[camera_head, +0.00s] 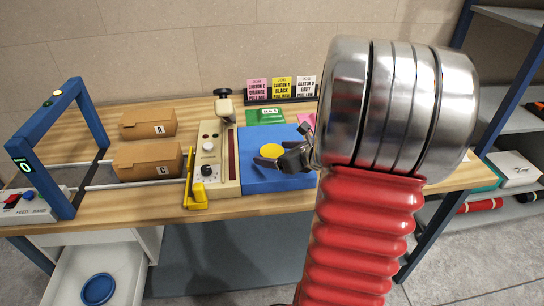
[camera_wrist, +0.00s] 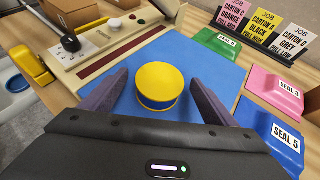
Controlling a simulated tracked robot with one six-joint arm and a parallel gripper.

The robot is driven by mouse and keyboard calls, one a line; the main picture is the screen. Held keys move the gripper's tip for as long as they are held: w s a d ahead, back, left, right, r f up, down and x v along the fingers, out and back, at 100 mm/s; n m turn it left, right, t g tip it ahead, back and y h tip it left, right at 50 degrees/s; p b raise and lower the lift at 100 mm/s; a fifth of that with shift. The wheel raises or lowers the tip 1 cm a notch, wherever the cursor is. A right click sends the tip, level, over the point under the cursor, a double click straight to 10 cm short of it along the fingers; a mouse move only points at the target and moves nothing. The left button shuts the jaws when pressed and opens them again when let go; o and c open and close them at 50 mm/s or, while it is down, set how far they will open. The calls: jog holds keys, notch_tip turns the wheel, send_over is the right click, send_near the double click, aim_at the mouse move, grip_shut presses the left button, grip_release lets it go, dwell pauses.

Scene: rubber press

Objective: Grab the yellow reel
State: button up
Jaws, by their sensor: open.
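The yellow reel (camera_head: 272,151) is a short yellow cylinder standing on the blue mat (camera_head: 262,181) on the bench. In the wrist view the yellow reel (camera_wrist: 159,86) stands upright in the middle, with its top face and part of its side showing. My gripper (camera_head: 275,161) is low over the mat at the reel. In the wrist view my gripper (camera_wrist: 161,90) has its two dark fingers spread, one on each side of the reel, with blue mat visible between. The fingers look apart from the reel.
A cream press panel (camera_head: 213,160) with knobs stands left of the mat. Green (camera_head: 266,116), pink (camera_wrist: 275,90) and blue (camera_wrist: 273,133) seal boxes sit behind and right. Cartons (camera_head: 147,161) and a blue arch (camera_head: 60,150) are left. Job cards (camera_head: 282,89) stand at the back.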

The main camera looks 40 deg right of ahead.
aim_at(276, 154)
jog(key=shift+c, duration=0.7)
jog(key=c, duration=1.1)
jog(key=shift+r, duration=0.1)
notch_tip(276, 154, up, 10)
jog(key=shift+f, duration=0.1)
